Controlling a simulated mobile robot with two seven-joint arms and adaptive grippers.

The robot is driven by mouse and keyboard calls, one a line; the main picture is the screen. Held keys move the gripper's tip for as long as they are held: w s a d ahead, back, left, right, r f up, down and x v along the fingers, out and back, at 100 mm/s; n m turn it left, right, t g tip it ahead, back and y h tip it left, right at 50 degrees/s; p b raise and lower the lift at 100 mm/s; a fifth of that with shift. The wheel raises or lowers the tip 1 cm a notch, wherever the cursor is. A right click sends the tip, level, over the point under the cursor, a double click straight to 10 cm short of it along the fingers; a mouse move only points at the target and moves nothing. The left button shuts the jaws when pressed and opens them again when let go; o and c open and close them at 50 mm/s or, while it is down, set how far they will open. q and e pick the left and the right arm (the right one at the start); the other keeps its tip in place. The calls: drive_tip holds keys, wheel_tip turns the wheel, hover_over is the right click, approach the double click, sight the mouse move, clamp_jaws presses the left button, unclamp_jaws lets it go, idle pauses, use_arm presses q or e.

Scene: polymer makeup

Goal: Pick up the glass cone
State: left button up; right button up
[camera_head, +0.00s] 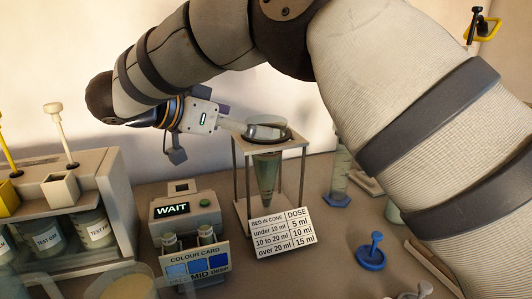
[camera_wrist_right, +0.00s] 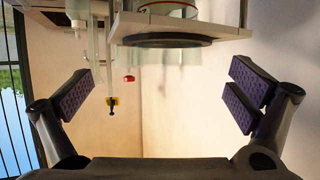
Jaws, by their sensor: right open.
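The glass cone (camera_head: 267,176) hangs upright in a square metal stand (camera_head: 236,180), with murky greenish contents in its lower part. Its wide mouth stands above a dark ring in the stand's top. My right gripper (camera_head: 236,126) is beside the mouth, on its left in the head view. In the right wrist view my right gripper (camera_wrist_right: 160,90) is open, with the two dark finger pads wide apart and nothing between them. That view appears upside down; the cone's clear rim (camera_wrist_right: 168,56) and the ring show near its top edge, centred between the fingers. My left gripper is not in view.
A dose card (camera_head: 283,232) leans before the stand. A WAIT box (camera_head: 185,212) and colour card (camera_head: 196,264) stand to its left, near a rack of jars (camera_head: 108,185). A cylinder (camera_head: 340,172) and blue stopper (camera_head: 372,254) are right. My right arm crosses above.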

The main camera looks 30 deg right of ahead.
drive_tip(key=x, duration=0.5)
drive_tip(key=shift+d, duration=0.1)
drive_tip(key=c, duration=2.2)
